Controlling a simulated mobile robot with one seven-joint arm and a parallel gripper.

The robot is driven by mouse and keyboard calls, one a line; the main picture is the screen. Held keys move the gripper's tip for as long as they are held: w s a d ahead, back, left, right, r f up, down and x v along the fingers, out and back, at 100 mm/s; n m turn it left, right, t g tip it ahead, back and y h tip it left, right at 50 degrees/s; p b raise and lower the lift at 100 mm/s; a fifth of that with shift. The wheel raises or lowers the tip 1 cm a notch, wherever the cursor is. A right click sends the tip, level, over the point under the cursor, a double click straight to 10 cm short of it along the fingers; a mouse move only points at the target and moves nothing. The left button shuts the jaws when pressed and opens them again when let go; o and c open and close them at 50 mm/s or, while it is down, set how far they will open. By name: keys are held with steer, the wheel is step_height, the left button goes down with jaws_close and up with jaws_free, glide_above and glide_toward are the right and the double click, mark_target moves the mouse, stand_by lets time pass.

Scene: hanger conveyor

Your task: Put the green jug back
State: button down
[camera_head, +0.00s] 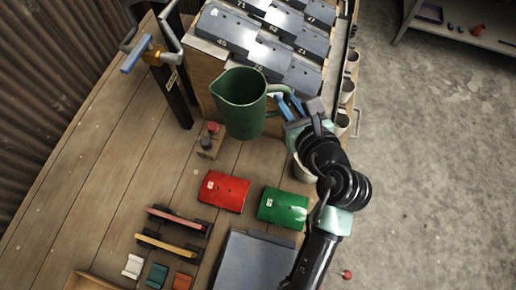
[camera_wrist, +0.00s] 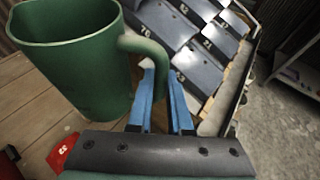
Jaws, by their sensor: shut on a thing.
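The green jug (camera_head: 240,103) is an open-topped pitcher with a spout and a side handle. In the head view it is held above the wooden table, in front of the numbered grey plates, its handle toward the right. My gripper (camera_head: 288,104) is at the handle from the right, its blue fingers shut on it. In the wrist view the jug (camera_wrist: 75,65) fills the upper left, and its handle reaches to the blue fingers of my gripper (camera_wrist: 161,75). The jug's underside is hidden, and I cannot tell its exact height over the table.
Sloped numbered plates (camera_head: 262,50) stand behind the jug, with several cups (camera_head: 343,122) along their right side. A dark post (camera_head: 172,85) stands left. A red-button block (camera_head: 210,140), a red plate (camera_head: 223,191) and a green plate (camera_head: 283,208) are on the table. The left boards are clear.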

step_height(320, 180, down, 17)
steer(key=b, duration=0.3)
steer(key=shift+b, duration=0.4)
steer(key=shift+f, duration=0.1)
steer(key=shift+f, duration=0.15)
steer(key=c, duration=1.1)
jaws_free()
